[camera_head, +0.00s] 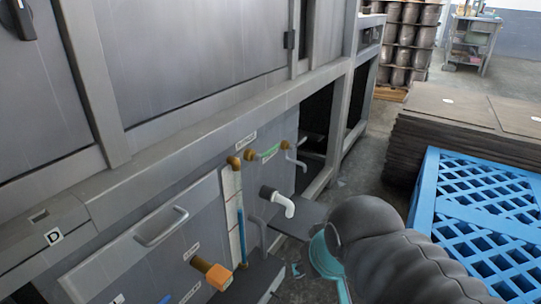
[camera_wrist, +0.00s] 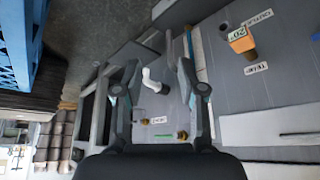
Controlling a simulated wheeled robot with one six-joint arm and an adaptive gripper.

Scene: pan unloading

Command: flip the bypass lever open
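A small green lever (camera_head: 265,153) with brass fittings sits on the grey machine panel, below a small label, in the head view. I take it for the bypass lever. In the wrist view the green lever (camera_wrist: 164,136) shows low in the picture, partly cut off by the gripper body, with a brass fitting to its right. My gripper (camera_wrist: 159,75) is open and empty, its two fingers well apart. A white spout (camera_wrist: 152,80) shows between the fingers, farther off at the panel. In the head view my dark arm hides most of the gripper.
The white spout (camera_head: 285,204) juts out below the lever. A sight tube (camera_head: 241,232), an orange block (camera_head: 219,277) and a metal handle (camera_head: 161,227) are on the panel to the left. A blue pallet (camera_head: 480,215) and stacked brown boards (camera_head: 455,120) stand at right.

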